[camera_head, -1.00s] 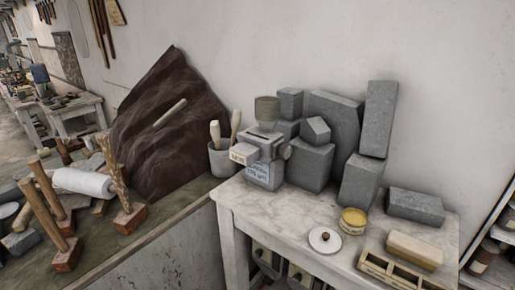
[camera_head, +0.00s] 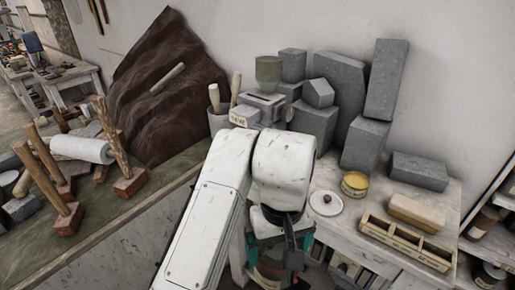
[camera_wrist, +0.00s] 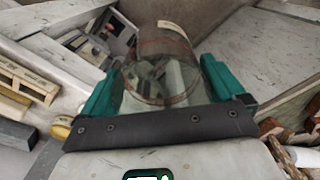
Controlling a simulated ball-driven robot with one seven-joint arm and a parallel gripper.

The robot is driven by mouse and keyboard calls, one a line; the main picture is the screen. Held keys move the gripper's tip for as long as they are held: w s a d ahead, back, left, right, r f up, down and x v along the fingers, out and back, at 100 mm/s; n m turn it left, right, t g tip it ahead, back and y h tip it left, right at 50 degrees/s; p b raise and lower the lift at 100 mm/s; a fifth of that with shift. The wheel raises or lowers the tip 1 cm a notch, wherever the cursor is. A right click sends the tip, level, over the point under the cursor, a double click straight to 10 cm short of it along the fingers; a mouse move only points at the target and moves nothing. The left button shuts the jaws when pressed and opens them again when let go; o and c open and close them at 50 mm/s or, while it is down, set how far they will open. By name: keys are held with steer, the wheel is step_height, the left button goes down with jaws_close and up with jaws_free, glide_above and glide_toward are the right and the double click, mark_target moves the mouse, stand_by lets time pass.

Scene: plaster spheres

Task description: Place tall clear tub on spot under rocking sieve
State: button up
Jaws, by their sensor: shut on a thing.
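My gripper (camera_wrist: 158,82) is shut on the tall clear tub (camera_wrist: 163,62), which sits between the two teal fingers in the wrist view; I see through its wall. In the head view my gripper (camera_head: 279,245) hangs in front of the white table, below its top edge, and the tub is hard to make out there. A grey machine with a hopper (camera_head: 268,70) and a small label stands at the table's back left; it looks like the rocking sieve. My arm hides its lower part and the spot under it.
Grey blocks (camera_head: 420,170) are stacked behind the machine and to the right. A yellow-topped round tin (camera_head: 355,183), a white lid (camera_head: 326,203) and a wooden rack (camera_head: 405,243) lie on the table. Mallets (camera_head: 50,190) stand at left on a green bench.

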steer(key=w+d+f+m+b, duration=0.1)
steer(key=w+d+f, duration=0.1)
steer(key=d+f, duration=0.45)
steer(key=w+d+f+m+b, duration=0.15)
steer(key=d+f, duration=0.25)
steer(key=f, duration=0.6)
steer(key=w+d+f+m, duration=0.1)
steer(key=w+d+f, duration=0.2)
steer(key=d+f, duration=0.35)
steer(key=s+a+f, duration=0.1)
steer(key=s+f, duration=0.4)
steer(key=s, duration=0.4)
steer(key=shift+a, duration=0.15)
steer(key=shift+n, duration=0.25)
